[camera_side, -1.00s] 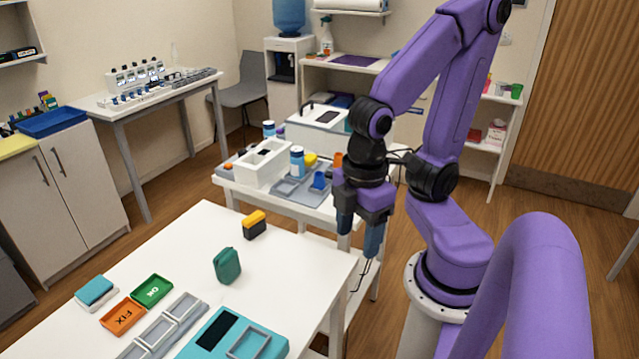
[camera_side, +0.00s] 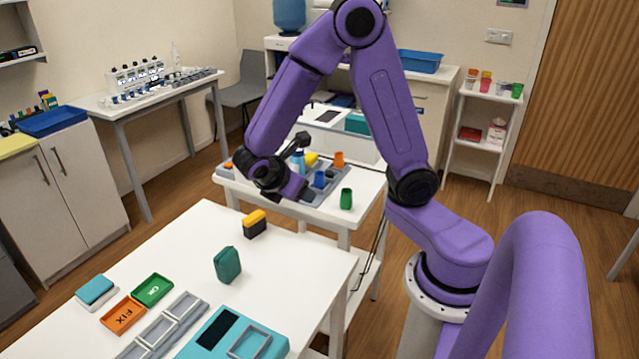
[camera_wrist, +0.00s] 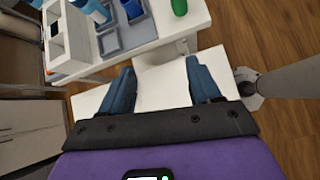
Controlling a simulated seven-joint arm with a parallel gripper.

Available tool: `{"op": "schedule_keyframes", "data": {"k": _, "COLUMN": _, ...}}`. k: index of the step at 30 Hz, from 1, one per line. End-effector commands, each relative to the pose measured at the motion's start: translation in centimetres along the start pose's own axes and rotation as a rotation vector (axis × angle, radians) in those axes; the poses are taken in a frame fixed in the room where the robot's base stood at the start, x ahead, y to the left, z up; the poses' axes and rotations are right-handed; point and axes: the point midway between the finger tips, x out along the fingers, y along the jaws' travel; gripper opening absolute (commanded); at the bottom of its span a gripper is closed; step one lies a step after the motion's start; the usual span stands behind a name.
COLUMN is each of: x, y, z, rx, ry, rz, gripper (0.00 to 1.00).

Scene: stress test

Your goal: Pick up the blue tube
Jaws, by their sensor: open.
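The blue tube (camera_side: 319,180) stands upright on the grey tray of the back table, right of a blue and white bottle (camera_side: 299,158). In the wrist view the blue tube (camera_wrist: 133,9) shows at the top edge, partly cut off. My gripper (camera_wrist: 160,78) is open and empty, with its two blue fingers apart and pointing toward the tables. In the side view my gripper is left of the tube and in front of the back table. Its fingertips are hard to make out there.
A green cup (camera_side: 346,199) stands at the back table's right corner; it also shows in the wrist view (camera_wrist: 180,7). An orange cup (camera_side: 338,159) is behind the tube. A white rack box (camera_wrist: 66,38) stands beside the tray. The front table (camera_side: 190,250) holds several items.

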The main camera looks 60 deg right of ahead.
Motion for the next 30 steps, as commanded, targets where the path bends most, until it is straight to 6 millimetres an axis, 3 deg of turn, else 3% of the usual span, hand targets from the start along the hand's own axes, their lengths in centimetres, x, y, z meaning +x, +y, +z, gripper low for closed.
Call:
{"op": "schedule_keyframes", "data": {"k": 3, "x": 2.4, "y": 2.5, "z": 0.6, "rx": -0.083, "ry": -0.128, "rz": -0.003, "gripper": 0.62}}
{"op": "schedule_keyframes", "data": {"k": 10, "x": 5.0, "y": 5.2, "z": 1.5, "rx": -0.192, "ry": -0.262, "rz": -0.007, "gripper": 0.62}}
{"op": "schedule_keyframes", "data": {"k": 17, "x": 7.0, "y": 5.6, "z": 2.1, "rx": -0.212, "ry": -0.284, "rz": -0.011, "gripper": 0.62}}
{"op": "schedule_keyframes", "data": {"k": 30, "x": 14.8, "y": 5.7, "z": 4.4, "rx": -0.209, "ry": -0.281, "rz": -0.012, "gripper": 0.62}}
